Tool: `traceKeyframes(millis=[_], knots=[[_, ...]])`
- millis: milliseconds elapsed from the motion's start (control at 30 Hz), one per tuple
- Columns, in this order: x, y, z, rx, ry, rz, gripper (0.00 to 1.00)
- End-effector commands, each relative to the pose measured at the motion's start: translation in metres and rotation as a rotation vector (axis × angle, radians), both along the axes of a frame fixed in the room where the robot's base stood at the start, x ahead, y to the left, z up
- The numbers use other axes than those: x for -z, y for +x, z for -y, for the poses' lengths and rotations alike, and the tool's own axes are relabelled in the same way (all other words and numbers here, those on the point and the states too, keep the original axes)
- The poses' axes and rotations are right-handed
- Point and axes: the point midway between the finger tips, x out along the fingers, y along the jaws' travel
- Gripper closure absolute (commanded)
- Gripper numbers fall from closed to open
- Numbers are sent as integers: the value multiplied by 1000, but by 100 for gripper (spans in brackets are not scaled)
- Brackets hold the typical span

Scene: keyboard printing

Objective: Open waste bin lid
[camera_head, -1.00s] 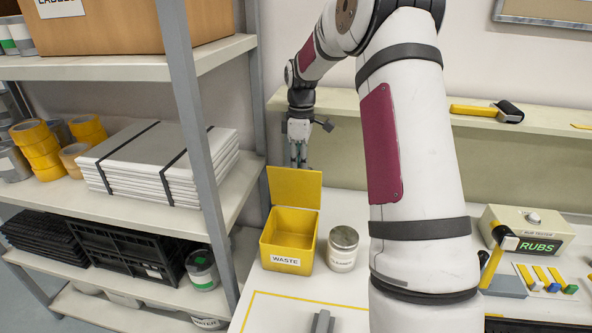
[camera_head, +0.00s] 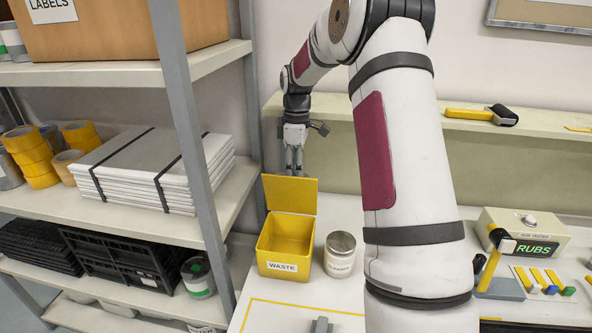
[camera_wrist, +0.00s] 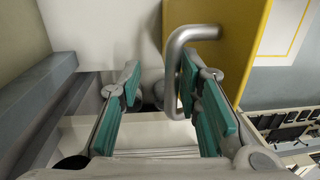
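The yellow waste bin (camera_head: 284,269) stands on the bench with a WASTE label on its front. Its yellow lid (camera_head: 290,195) is raised about upright at the back edge, and the inside of the bin shows. My gripper (camera_head: 293,170) points down just above and behind the lid's top edge. In the wrist view my gripper (camera_wrist: 165,95) is open, with two teal-padded fingers apart. A bent grey metal handle (camera_wrist: 172,75) on the yellow panel lies between the fingers, close to the right one. I cannot tell whether it touches that finger.
A shelf rack with a grey post (camera_head: 190,130) is close on the left. The back ledge (camera_head: 340,105) runs behind my gripper. A RUBS device (camera_head: 525,236) sits at the right.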

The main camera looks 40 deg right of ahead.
Motion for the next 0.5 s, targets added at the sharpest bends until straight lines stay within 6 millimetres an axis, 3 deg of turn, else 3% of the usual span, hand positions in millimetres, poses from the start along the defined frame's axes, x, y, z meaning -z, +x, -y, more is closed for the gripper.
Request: traceKeyframes(millis=[267, 500], knots=[[-19, 2, 2, 1, -3, 6, 69], [-67, 5, 4, 0, -3, 6, 69]])
